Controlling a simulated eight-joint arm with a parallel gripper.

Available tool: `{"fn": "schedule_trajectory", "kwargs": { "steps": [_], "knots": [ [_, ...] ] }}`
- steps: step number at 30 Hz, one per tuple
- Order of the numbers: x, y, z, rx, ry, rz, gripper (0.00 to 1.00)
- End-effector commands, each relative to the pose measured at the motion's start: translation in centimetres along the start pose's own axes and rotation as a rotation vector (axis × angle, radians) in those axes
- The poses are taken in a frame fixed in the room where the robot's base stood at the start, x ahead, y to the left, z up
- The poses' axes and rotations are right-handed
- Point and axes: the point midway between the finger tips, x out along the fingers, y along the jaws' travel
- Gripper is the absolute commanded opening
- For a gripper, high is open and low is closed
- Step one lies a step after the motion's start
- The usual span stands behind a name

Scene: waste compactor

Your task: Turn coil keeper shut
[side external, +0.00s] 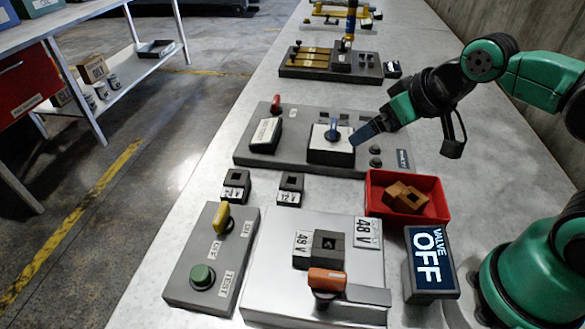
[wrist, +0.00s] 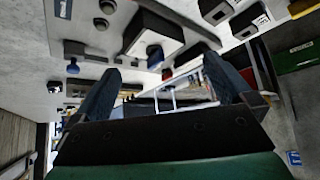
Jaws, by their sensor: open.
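An orange-brown turning handle (side external: 327,280) sits on the near edge of the grey 48 V unit (side external: 268,264) in the side view. I take it for the coil keeper. A flat metal bar (side external: 367,294) reaches right from under it. My gripper (side external: 406,147) is open and empty, far behind the handle, near the blue knob (side external: 333,130) of another panel. Its two spread fingers also show in the wrist view (wrist: 160,65), where I cannot make out the keeper.
A red tray (side external: 406,214) with brown blocks stands right of the 48 V unit. A VALVE OFF display (side external: 431,262) is in front of it. Loose 24 V (side external: 235,186) and 12 V (side external: 290,189) blocks lie behind. A yellow-lever box (side external: 212,258) stands left.

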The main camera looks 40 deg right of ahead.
Motion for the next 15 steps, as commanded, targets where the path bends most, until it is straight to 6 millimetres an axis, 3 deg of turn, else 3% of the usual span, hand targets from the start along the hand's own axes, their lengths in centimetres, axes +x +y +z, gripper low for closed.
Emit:
{"fn": "schedule_trajectory", "kwargs": {
  "steps": [1,5,6,11,15],
  "knots": [
    [0.0,0.0,0.0,-0.001,-0.001,-0.001,0.89],
    [-0.2,-1.5,0.1,-0.039,-0.013,-0.032,0.52],
    [-0.4,-2.5,0.3,-0.069,-0.022,-0.054,0.49],
    [-2.2,-8.7,2.0,-0.255,-0.087,-0.18,0.49],
    [-4.8,-13.4,4.8,-0.439,-0.148,-0.281,0.49]
  ]
}}
